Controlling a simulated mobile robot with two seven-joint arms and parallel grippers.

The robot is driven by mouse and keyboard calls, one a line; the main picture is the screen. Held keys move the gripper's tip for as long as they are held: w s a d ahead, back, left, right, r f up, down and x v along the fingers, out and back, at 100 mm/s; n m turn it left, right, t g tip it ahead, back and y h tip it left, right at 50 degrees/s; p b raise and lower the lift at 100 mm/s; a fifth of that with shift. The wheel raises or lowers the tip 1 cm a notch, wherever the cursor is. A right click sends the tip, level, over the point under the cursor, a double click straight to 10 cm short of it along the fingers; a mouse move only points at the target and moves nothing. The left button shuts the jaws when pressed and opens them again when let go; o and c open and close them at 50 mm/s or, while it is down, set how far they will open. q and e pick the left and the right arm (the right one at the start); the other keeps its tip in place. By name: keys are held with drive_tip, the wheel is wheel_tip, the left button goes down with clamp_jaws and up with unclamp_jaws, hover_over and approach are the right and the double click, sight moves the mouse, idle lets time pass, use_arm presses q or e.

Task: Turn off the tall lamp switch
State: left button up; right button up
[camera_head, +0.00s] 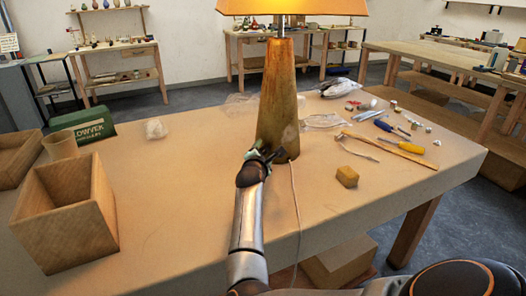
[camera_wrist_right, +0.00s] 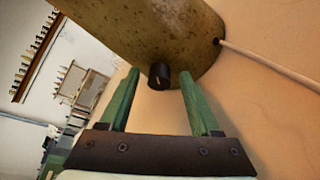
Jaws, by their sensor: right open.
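The tall lamp stands upright on the workbench, with a tapered, mottled brown base (camera_head: 279,95) and an orange shade (camera_head: 292,6). In the right wrist view the lamp base (camera_wrist_right: 150,30) fills the top, and a small dark knob switch (camera_wrist_right: 159,76) sticks out low on it. My right gripper (camera_head: 262,154) is at the foot of the lamp. Its green fingers (camera_wrist_right: 155,85) are open, one on each side of the knob and apart from it, with nothing held. My left gripper is not in view.
A pale cord (camera_head: 297,215) runs from the lamp base over the front edge of the workbench (camera_head: 190,200). A yellow block (camera_head: 347,177), a yellow-handled screwdriver (camera_head: 410,148) and small tools lie to the right. An open wooden box (camera_head: 66,215) stands at the left.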

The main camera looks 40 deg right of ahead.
clamp_jaws()
idle(0.4)
